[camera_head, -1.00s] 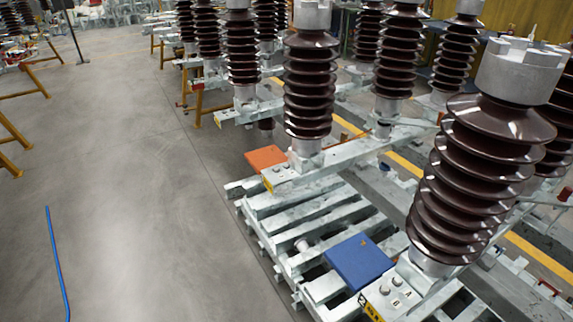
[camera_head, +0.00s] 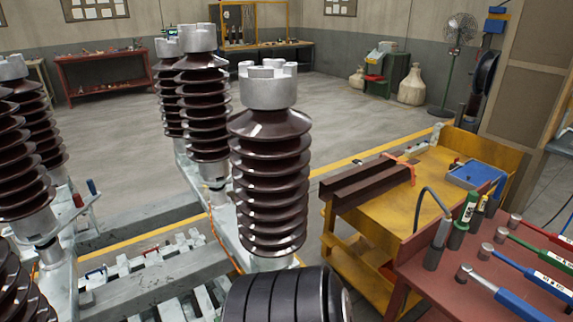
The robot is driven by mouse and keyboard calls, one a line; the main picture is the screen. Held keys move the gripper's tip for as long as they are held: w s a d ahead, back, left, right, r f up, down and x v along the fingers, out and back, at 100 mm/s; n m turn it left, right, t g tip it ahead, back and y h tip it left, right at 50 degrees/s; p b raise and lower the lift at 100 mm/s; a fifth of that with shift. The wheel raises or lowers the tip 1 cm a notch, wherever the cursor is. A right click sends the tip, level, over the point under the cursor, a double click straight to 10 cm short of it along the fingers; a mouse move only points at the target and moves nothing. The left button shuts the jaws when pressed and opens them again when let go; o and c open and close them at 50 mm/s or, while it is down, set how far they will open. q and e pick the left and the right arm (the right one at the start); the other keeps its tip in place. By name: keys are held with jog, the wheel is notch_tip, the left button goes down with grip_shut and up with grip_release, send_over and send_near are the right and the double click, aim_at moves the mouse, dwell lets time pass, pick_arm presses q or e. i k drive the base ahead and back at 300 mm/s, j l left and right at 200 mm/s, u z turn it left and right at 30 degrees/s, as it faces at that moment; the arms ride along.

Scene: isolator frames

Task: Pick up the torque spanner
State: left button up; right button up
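Several long tools that look like torque spanners lie side by side on a red-brown table at the right edge. One has a red handle (camera_head: 548,235), one a green handle (camera_head: 538,251), and two have blue handles; the nearer blue-handled tool (camera_head: 518,304) is at the bottom right corner. Their silver round heads point left, and their handle ends run out of the picture. I cannot tell which one the task means.
The red-brown table (camera_head: 432,277) also bears upright dark and green cylindrical tools (camera_head: 463,218). A yellow bench (camera_head: 383,207) with brown steel beams and a blue tray (camera_head: 476,175) stands behind it. A brown ribbed insulator (camera_head: 270,180) stands left of the bench. Open floor lies beyond.

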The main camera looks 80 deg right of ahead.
aim_at(515, 220)
jog(key=z, duration=4.4)
jog(key=i+l, duration=0.25)
jog(key=l+u, duration=0.05)
